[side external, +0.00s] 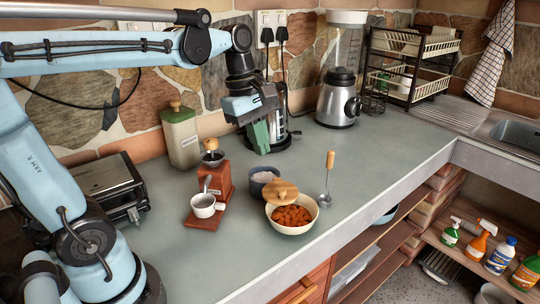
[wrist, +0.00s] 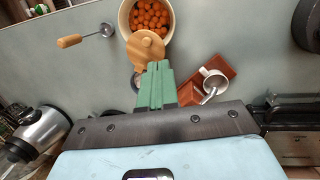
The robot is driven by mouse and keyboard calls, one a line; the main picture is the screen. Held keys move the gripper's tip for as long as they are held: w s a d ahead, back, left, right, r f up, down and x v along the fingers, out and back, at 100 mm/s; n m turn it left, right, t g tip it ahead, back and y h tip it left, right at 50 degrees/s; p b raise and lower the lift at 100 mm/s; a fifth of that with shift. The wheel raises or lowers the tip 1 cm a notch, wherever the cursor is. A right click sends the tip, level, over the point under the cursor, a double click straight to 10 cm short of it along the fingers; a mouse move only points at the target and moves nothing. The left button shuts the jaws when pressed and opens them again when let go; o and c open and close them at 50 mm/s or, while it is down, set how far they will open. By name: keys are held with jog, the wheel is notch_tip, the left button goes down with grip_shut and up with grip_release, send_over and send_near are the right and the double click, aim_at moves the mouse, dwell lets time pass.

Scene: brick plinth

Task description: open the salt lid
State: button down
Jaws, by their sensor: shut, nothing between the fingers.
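The salt pot (side external: 260,186) is a small dark pot with pale contents showing at its open top in the side view. A round wooden lid with a knob (side external: 281,190) is off the pot's mouth, tilted beside it and overlapping the carrot bowl's rim. The lid also shows in the wrist view (wrist: 146,46), just beyond my fingertips; the pot there is mostly hidden by the fingers. I cannot tell whether the lid is joined to the pot. My gripper (side external: 262,151), with green fingers, is shut and empty, above and behind the pot, apart from it. It also shows in the wrist view (wrist: 157,66).
A cream bowl (side external: 296,229) of orange carrot pieces stands in front of the pot. A coffee grinder (side external: 222,181) and white cup (side external: 203,206) are left, a wooden-handled ladle (side external: 328,180) right.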

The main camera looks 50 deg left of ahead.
jog(key=s+f+m+t+h, duration=0.15)
jog(key=s+m, duration=0.35)
jog(key=m, duration=1.2)
jog(key=m+t, duration=0.3)
jog(key=m, duration=1.2)
send_near(282, 202)
jog(key=shift+s+d+f, duration=0.55)
jog(key=shift+d+f, duration=0.65)
jog(key=shift+f, duration=0.75)
jog(key=shift+w+a+f, duration=0.1)
jog(key=shift+w+a, duration=0.15)
jog(key=shift+w, duration=0.65)
jog(key=shift+w+a, duration=0.3)
jog(key=shift+w, duration=0.65)
